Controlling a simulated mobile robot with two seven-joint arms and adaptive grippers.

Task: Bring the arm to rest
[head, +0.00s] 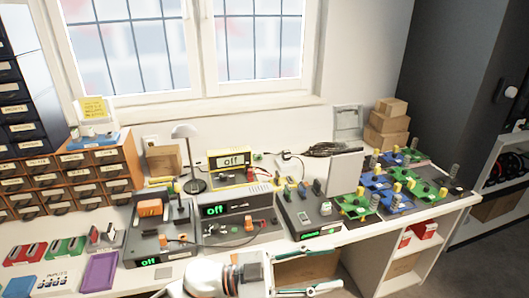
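My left arm comes in at the bottom of the head view, with white and dark links. My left gripper (335,269) is at its end, pointing right, in front of the workbench's front edge. Its two green-marked fingers are spread apart, with nothing visible between them. My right gripper is not in view.
The white workbench (440,212) carries several instruments with green displays, a desk lamp (186,135), and blue and green circuit boards (355,206). A purple tray (100,272) lies at the left front. Drawer cabinets stand at left, cardboard boxes (387,122) at back right. Floor (490,265) shows at right.

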